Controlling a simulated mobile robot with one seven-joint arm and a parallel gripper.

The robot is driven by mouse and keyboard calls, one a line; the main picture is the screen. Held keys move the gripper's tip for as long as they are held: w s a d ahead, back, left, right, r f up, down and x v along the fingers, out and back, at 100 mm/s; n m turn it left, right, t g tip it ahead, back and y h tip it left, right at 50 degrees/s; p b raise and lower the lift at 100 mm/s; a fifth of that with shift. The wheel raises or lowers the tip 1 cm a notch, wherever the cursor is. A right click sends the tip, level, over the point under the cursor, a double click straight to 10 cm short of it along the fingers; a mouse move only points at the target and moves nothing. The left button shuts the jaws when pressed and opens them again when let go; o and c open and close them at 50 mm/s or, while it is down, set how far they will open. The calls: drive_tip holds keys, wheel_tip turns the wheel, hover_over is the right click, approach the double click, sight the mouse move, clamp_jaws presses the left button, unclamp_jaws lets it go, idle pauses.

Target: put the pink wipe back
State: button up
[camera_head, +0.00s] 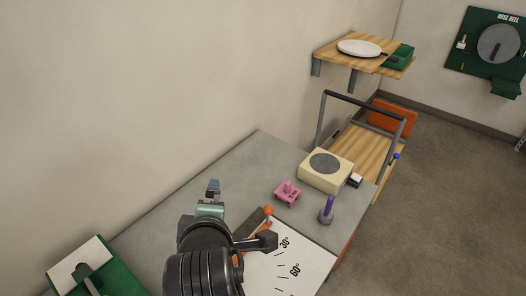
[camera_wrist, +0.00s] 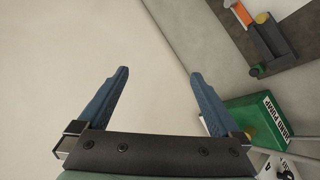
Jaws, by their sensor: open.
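A small pink piece (camera_head: 287,193) with a knob on top stands on the grey bench top in the head view. It is the only pink thing I see, and I cannot tell for certain that it is the wipe. My gripper (camera_head: 213,188) is left of it in the head view, apart from it, with the fingers pointing towards the wall. In the wrist view my gripper (camera_wrist: 158,74) has its two blue fingers spread with nothing between them, only pale wall beyond. The place where the wipe belongs is not clear from these views.
Near the pink piece are a cream box (camera_head: 326,175) with a grey disc, a purple-handled piece (camera_head: 327,211) and a white angle board (camera_head: 296,268). A green box (camera_wrist: 252,120) labelled hand pump is beside my right finger in the wrist view. A wooden shelf (camera_head: 340,60) hangs behind.

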drive_tip(key=d+r+m+t, duration=0.2)
drive_tip(key=r+m+t, duration=0.1)
drive_tip(key=r, duration=0.6)
drive_tip(key=w+d+r+m+t, duration=0.1)
drive_tip(key=d+r+m+t, duration=0.15)
drive_tip(key=r, duration=0.65)
drive_tip(key=d+r+m+t, duration=0.1)
drive_tip(key=r+m+t, duration=0.3)
drive_tip(key=r, duration=0.5)
drive_tip(key=s+d+r+m+t+h, duration=0.1)
drive_tip(key=s+d+r+m+t, duration=0.1)
drive_tip(key=r, duration=0.6)
drive_tip(key=s+d+r+m+t+h, duration=0.1)
drive_tip(key=s+d+r+m+t, duration=0.1)
drive_tip(key=s+r+m+t, duration=0.3)
drive_tip(key=s+r, duration=0.3)
drive_tip(key=r, duration=0.1)
drive_tip(key=shift+s+r+m, duration=0.2)
drive_tip(key=shift+r+m, duration=0.05)
drive_tip(key=shift+m, duration=0.1)
wheel_tip(320, 180, down, 6)
drive_tip(key=b, duration=0.5)
drive_tip(key=shift+w+r+b, duration=0.1)
drive_tip(key=shift+b, duration=0.2)
